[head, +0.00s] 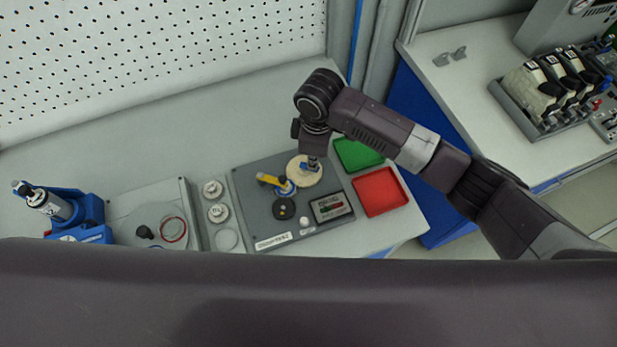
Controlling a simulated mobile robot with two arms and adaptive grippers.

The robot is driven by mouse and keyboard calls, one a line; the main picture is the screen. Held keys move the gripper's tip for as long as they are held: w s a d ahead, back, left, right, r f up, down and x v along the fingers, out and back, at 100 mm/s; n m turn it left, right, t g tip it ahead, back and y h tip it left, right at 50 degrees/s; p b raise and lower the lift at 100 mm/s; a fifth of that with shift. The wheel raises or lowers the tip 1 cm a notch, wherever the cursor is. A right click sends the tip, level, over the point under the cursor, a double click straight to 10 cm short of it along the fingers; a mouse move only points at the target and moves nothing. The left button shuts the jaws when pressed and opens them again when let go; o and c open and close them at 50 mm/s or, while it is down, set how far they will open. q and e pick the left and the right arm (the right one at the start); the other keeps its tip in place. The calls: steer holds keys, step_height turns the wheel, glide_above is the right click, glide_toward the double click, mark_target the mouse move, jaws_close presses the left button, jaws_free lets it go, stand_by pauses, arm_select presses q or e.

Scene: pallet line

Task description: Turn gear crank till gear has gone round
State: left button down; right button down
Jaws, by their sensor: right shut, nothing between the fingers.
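The gear board (240,190) is a dark grey plate on the bench, with a beige gear disc (299,178) near its top right. A black round wheel (284,209) sits just below the handle. My right gripper (312,167) points down over the beige disc, shut and empty. It hides part of the disc, and I cannot tell whether it touches it. My left gripper is not in view.
A green tray (358,154) and a red tray (380,191) lie right of the board. A small display (332,206) is on the board. Knobs (214,189) and a blue fixture (86,211) stand left. A second bench (470,85) is at the right.

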steer(key=shift+a+f, duration=0.1)
steer(key=shift+a, duration=0.15)
step_height(320, 180, up, 6)
stand_by(0.6)
stand_by(0.5)
